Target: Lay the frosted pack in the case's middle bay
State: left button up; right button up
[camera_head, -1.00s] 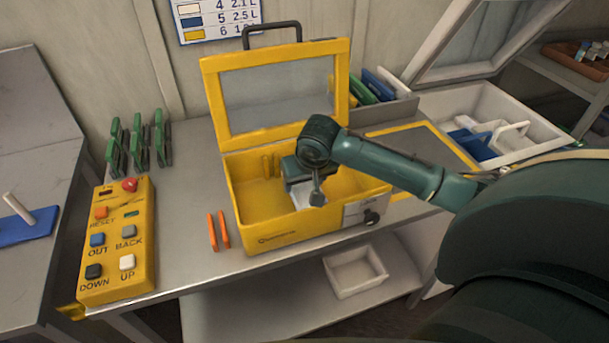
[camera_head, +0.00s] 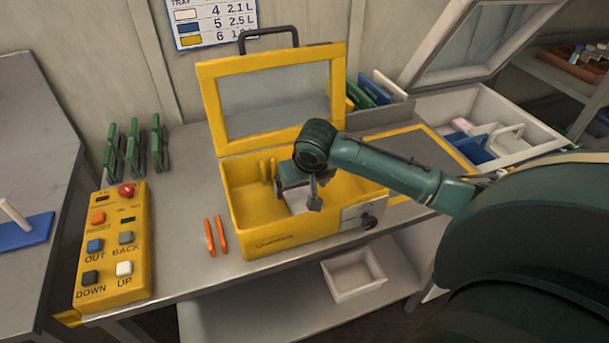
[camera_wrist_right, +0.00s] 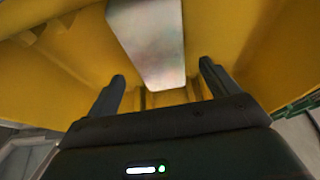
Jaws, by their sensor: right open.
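The yellow case (camera_head: 262,238) stands on the bench with its windowed lid (camera_head: 270,95) raised. My right gripper (camera_head: 300,192) is down inside the case's open body. In the right wrist view the gripper (camera_wrist_right: 162,75) is open, its two dark fingers apart. A pale, greyish flat pack (camera_wrist_right: 152,45) lies just beyond the fingertips, against yellow walls, and does not look gripped. A pale part of the pack (camera_head: 297,203) shows below the gripper in the head view. The hand hides much of the case floor, so I cannot tell which bay the pack is in. My left gripper is out of view.
Two orange sticks (camera_head: 216,236) lie left of the case. A yellow control box (camera_head: 113,245) and green clips (camera_head: 135,150) are further left. A white chest (camera_head: 535,138) with blue packs stands right. A white tray (camera_head: 354,274) sits on the lower shelf.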

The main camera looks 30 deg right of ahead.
jog(key=v, duration=1.2)
jog(key=shift+s+r, duration=0.2)
jog(key=shift+r, duration=0.1)
jog(key=shift+a, duration=0.1)
